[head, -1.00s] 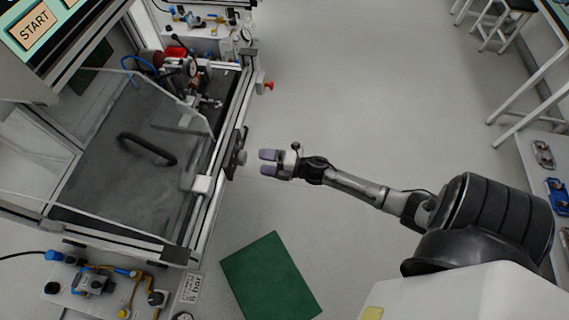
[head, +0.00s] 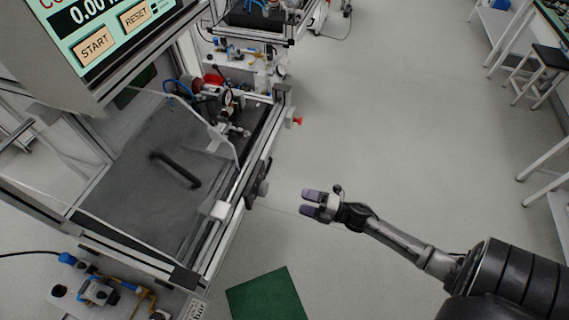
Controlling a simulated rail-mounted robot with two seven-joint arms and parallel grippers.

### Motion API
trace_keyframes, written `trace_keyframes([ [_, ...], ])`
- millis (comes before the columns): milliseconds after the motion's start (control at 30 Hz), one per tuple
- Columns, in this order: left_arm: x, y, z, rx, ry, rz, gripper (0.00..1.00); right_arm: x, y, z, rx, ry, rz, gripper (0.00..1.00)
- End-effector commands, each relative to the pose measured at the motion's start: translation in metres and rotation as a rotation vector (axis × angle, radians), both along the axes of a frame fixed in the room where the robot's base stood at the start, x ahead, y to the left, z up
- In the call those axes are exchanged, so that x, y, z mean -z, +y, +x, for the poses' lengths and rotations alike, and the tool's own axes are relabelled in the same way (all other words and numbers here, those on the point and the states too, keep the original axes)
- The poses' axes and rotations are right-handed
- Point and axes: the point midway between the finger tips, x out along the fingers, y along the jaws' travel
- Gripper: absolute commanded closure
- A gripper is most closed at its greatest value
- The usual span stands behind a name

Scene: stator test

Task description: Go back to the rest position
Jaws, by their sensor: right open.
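My right gripper (head: 313,204) is in the head view near the centre, its arm coming in from the lower right. Its two purple-grey fingertips are apart with nothing between them. It hangs over the bare floor, to the right of the test machine (head: 215,210) and apart from it. The machine's transparent door (head: 200,112) with a black handle (head: 175,169) is seen at its front. My left gripper does not show.
A screen panel (head: 95,47) with START and RESET stands at the upper left. A red knob (head: 297,121) sticks out at the machine's edge. A green mat (head: 267,296) lies on the floor. White-legged tables and a stool (head: 548,58) stand at the right. The middle floor is clear.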

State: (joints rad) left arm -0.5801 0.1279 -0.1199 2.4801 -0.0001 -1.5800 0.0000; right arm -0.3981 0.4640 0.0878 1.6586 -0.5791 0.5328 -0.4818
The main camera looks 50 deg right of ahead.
Motion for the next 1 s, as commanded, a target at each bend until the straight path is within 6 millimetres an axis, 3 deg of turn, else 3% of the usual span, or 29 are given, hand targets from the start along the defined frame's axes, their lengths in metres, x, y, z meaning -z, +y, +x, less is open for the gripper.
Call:
trace_keyframes([
  [333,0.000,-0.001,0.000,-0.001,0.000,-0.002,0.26,0.000,0.000,0.000,0.003,0.013,0.024,0.16],
  [433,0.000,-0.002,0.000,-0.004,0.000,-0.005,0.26,0.008,-0.012,0.005,0.080,0.073,0.046,0.16],
  [600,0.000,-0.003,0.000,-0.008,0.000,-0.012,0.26,0.032,-0.054,0.011,0.369,0.247,0.117,0.16],
  [733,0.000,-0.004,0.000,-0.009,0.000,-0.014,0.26,0.038,-0.083,0.009,0.624,0.368,0.212,0.16],
  [867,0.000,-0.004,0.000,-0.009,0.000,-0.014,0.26,0.035,-0.094,0.000,0.847,0.480,0.320,0.16],
  [1000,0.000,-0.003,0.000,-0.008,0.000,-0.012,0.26,0.032,-0.083,-0.019,1.056,0.618,0.452,0.16],
])
